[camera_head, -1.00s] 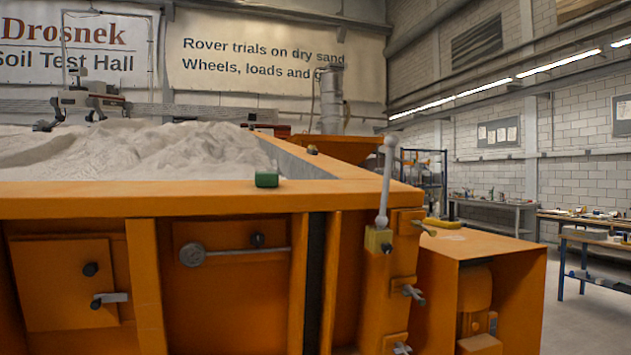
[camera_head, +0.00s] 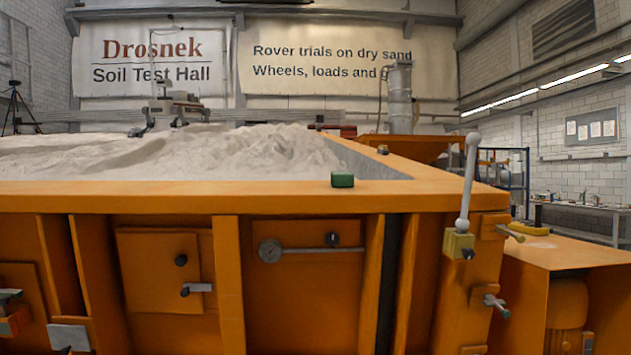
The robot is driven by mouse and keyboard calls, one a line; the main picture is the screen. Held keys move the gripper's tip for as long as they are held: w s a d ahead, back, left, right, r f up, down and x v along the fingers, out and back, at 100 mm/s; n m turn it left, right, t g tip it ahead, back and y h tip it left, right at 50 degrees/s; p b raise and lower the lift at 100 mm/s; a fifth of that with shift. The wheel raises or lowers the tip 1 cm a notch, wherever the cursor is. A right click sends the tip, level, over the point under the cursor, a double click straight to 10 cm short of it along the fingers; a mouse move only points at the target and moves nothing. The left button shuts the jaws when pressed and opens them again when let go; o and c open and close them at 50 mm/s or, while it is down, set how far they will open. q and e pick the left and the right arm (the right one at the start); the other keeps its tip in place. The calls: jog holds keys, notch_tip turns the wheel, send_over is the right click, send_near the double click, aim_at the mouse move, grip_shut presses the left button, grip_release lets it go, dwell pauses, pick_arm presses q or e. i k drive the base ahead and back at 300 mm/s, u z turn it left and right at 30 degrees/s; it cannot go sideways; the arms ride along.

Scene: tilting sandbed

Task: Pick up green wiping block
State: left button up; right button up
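The green wiping block (camera_head: 342,180) is a small dark green block. It rests on the front orange rim of the sandbed (camera_head: 200,198), right of the middle of the view, near the corner where the rim meets the right side wall.
Pale sand (camera_head: 200,150) fills the bed behind the rim. A grey lever (camera_head: 467,185) with a ball knob stands upright at the right corner. Handles and latches stick out of the front face. A yellow object (camera_head: 526,229) lies on the orange housing at right.

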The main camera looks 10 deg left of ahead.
aim_at(338, 179)
jog(key=u, duration=0.5)
jog(key=i, duration=0.7)
jog(key=u, duration=0.35)
